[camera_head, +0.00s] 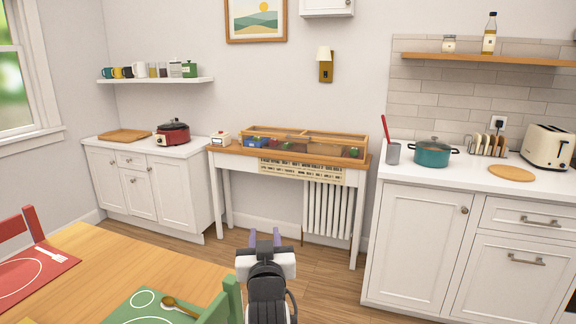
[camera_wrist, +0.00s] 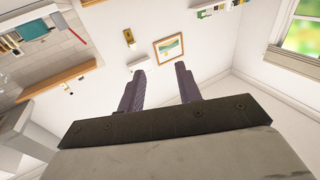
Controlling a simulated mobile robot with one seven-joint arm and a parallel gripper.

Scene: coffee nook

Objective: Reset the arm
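My gripper (camera_head: 265,236) shows at the bottom middle of the head view, with its fingers pointing away from me and nothing between them. In the wrist view my gripper (camera_wrist: 159,72) has its two dark purple fingers apart, with a clear gap and only wall seen between them. It is apart from every surface. The wrist view is upside down or strongly tilted.
A wooden table (camera_head: 130,262) with green and red chairs is at the lower left. A narrow console table (camera_head: 225,150) with a glass-topped case stands ahead. White cabinets (camera_head: 415,240) stand at the right, others (camera_head: 135,180) at the left. The floor (camera_head: 320,272) between is clear.

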